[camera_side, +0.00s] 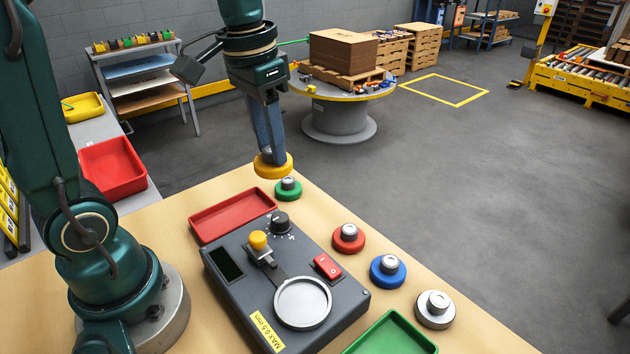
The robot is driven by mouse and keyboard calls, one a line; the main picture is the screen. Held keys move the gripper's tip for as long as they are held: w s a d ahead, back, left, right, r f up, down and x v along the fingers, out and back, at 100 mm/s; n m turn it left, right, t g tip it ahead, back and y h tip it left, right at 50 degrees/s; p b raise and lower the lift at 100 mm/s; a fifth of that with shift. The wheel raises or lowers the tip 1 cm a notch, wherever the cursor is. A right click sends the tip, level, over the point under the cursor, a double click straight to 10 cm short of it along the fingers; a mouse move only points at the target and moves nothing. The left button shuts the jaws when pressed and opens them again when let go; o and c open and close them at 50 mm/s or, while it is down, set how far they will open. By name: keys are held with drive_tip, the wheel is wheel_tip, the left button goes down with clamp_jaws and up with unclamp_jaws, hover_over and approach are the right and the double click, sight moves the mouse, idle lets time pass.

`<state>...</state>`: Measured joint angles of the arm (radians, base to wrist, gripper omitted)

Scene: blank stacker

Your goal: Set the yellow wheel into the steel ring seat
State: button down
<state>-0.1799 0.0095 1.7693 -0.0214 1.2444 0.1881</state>
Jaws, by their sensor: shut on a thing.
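The yellow wheel (273,167) is held in my gripper (270,157), above the far edge of the wooden table. My gripper is shut on it from above, and the finger hides part of its top. The steel ring seat (303,302) is a round silver ring on the dark grey device (226,290). The disc inside the ring looks pale and bare. The wheel is well apart from the seat, behind it and a little to the left in the picture.
Green (288,188), red (348,238), blue (387,270) and silver (435,309) wheels stand in a row to the right of the device. A red tray (205,232) lies behind it, a green tray (372,345) in front. A yellow-topped lever (259,241) rises beside the ring.

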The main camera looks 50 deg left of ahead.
drive_tip(key=s+d+r+m, duration=0.2)
drive_tip(key=s+d+m, duration=0.15)
drive_tip(key=m, duration=0.35)
approach(307, 303)
drive_tip(key=shift+w+a+h, duration=0.3)
drive_tip(key=shift+h, duration=0.1)
drive_tip(key=shift+d+f, duration=0.1)
drive_tip(key=shift+f, duration=2)
drive_tip(key=shift+f, duration=0.3)
drive_tip(key=c, duration=0.5)
unclamp_jaws()
drive_tip(key=shift+c, duration=0.2)
drive_tip(key=shift+r, duration=0.1)
